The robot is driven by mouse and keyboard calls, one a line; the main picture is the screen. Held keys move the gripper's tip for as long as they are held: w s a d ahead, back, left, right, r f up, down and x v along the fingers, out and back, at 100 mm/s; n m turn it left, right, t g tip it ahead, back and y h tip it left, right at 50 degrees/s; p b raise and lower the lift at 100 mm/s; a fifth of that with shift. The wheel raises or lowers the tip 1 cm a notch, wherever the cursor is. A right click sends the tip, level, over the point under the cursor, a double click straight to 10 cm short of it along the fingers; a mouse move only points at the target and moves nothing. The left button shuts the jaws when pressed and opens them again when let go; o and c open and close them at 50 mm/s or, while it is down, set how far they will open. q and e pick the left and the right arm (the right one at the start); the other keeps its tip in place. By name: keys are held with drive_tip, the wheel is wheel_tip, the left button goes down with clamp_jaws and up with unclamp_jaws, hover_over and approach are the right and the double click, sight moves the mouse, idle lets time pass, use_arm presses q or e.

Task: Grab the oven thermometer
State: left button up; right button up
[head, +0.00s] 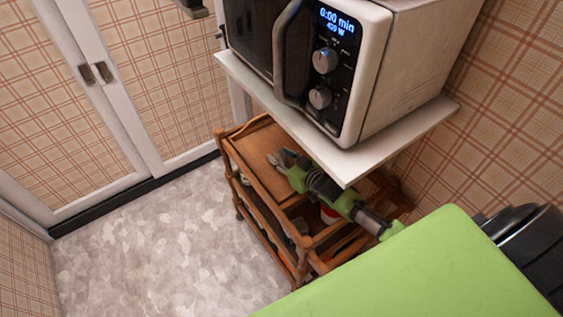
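I cannot make out an oven thermometer in the head view. My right gripper (279,157) is over the top tier of a wooden cart (256,143), below the shelf that holds the microwave. Its grey fingers look spread apart, with nothing visible between them. The gripper is small here, and I cannot tell whether it touches the cart. My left gripper is not in view.
A white microwave (384,85) stands on a white shelf (335,160) just above my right arm. The cart's lower tiers hold a red and white item (329,214) and other partly hidden things. White-framed cabinet doors (75,85) stand left. The grey floor (165,245) is clear.

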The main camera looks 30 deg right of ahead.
clamp_jaws()
drive_tip(key=shift+r, duration=0.1)
